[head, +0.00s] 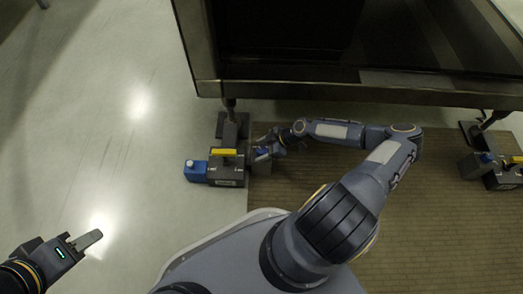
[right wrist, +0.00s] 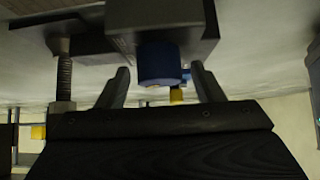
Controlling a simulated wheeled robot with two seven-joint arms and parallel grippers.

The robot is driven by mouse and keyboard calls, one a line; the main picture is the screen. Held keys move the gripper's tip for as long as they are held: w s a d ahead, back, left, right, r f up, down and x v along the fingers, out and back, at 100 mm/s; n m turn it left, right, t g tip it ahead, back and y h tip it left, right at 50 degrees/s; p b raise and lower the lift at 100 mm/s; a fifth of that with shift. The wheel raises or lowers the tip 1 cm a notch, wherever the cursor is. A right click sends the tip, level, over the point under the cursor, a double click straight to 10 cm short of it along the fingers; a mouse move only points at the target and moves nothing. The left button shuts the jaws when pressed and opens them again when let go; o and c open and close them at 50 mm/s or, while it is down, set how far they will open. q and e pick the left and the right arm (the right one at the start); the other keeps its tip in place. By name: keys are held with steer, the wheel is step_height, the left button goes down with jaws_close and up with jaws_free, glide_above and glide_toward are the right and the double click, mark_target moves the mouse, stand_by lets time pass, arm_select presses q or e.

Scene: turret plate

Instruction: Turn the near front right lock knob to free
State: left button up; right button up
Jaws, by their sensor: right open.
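A dark grey lock unit (head: 227,176) with a yellow bar on top stands on the floor under a leg of the large dark frame. My right gripper (head: 263,150) is at the unit's right side in the head view. In the right wrist view a round blue knob (right wrist: 158,64) hangs from a grey block, with the fingertips of my right gripper (right wrist: 160,80) apart on either side of it. Contact with the knob cannot be told. My left gripper (head: 86,240) is at the lower left, away from the unit; its finger gap cannot be made out.
A blue block (head: 196,171) sits at the unit's left side. The large frame (head: 350,90) overhangs the back. A similar unit (head: 503,178) stands at the far right. A brown mat (head: 420,230) covers the right floor; the left floor is clear.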

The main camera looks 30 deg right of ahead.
steer(key=shift+a, duration=0.1)
steer(key=c, duration=1)
